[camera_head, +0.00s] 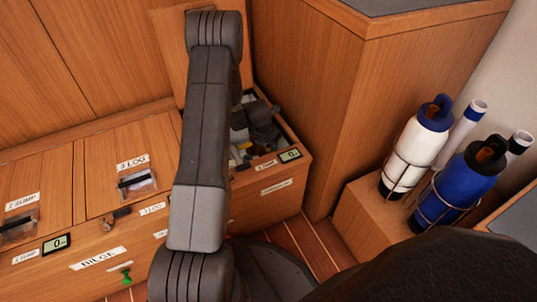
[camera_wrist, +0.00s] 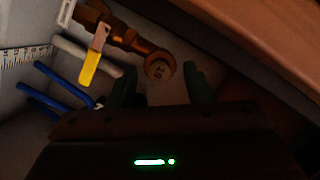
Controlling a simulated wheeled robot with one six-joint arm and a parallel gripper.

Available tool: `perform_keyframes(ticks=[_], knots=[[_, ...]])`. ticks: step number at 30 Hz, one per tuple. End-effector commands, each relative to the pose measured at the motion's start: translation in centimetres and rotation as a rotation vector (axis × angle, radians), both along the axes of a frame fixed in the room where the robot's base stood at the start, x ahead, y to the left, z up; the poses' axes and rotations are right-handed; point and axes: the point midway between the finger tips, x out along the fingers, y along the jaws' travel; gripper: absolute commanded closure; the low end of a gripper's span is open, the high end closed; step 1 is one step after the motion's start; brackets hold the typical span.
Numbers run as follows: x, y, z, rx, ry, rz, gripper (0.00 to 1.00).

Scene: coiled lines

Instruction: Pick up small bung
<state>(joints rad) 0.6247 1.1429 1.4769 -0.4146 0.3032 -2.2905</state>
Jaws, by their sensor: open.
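In the wrist view a small round piece (camera_wrist: 160,67) with a tan face and a dark mark sits at the end of a brass fitting (camera_wrist: 122,36). It looks like the small bung, but I cannot tell whether it is separate from the fitting. My gripper (camera_wrist: 163,79) is open, with its two dark fingers on either side of the space just below the round piece, and nothing is seen between them. In the head view my gripper (camera_head: 258,124) is down in the open right-hand compartment of the wooden bilge box (camera_head: 265,200). The bung is hidden there.
A yellow lever (camera_wrist: 89,68), blue rods (camera_wrist: 62,85) and a white tube (camera_wrist: 84,54) lie beside the fitting. The raised lid (camera_head: 172,45) stands behind my arm. A wooden cabinet (camera_head: 335,110) is close on the right. White (camera_head: 415,150) and blue (camera_head: 460,185) bottles stand farther right.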

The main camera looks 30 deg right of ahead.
Motion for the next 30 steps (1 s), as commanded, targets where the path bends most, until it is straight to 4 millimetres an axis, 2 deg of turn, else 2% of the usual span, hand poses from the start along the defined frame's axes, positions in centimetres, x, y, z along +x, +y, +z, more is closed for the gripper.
perform_keyframes(ticks=[1,8,11,15,16,26,30], knots=[[0.1,-0.1,-0.8,0.000,0.000,0.000,0.54],[0.1,-0.2,-0.8,0.000,0.000,0.000,0.54],[0.1,-0.2,-0.8,0.000,0.000,0.000,0.70],[0.1,-0.2,-0.8,0.000,0.000,0.000,0.97],[0.1,-0.2,-0.8,0.000,0.000,0.000,1.00],[0.1,-0.2,-0.7,0.000,0.000,0.000,1.00],[0.1,-0.2,0.4,-0.001,-0.001,0.001,1.00]])
